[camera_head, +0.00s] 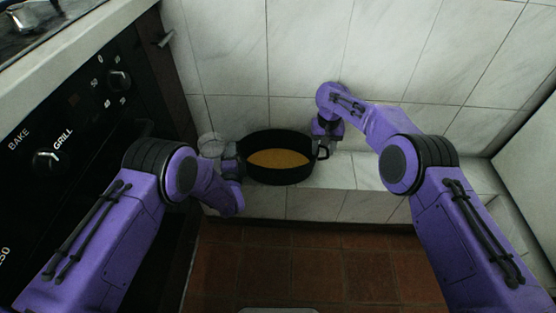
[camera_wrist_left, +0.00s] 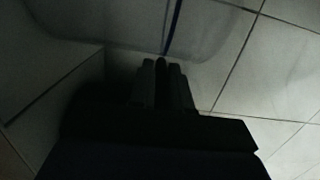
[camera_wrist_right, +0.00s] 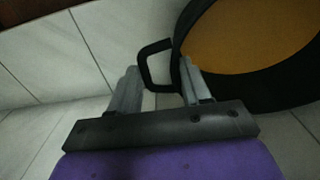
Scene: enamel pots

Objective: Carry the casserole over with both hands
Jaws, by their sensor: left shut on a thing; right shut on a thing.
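The casserole (camera_head: 280,176) is a wide black pot with orange-brown contents, upright at the tiled ledge; I cannot tell whether it touches the ledge. It also shows in the right wrist view (camera_wrist_right: 262,88). My left gripper (camera_head: 235,163) is at its left side, shut on the left handle, which the gripper mostly hides. In the dark left wrist view, the fingers (camera_wrist_left: 162,80) are close together around a dark piece. My right gripper (camera_head: 324,146) comes from the right and is shut on the right handle (camera_wrist_right: 146,64), a black loop between its fingers.
A pale rounded item (camera_head: 210,145) stands behind my left gripper, close to the casserole. The black oven (camera_head: 75,125) is at the left. A tiled wall (camera_head: 300,55) rises behind the ledge (camera_head: 340,176), which is clear to the right. The red tiled floor (camera_head: 300,265) lies in front.

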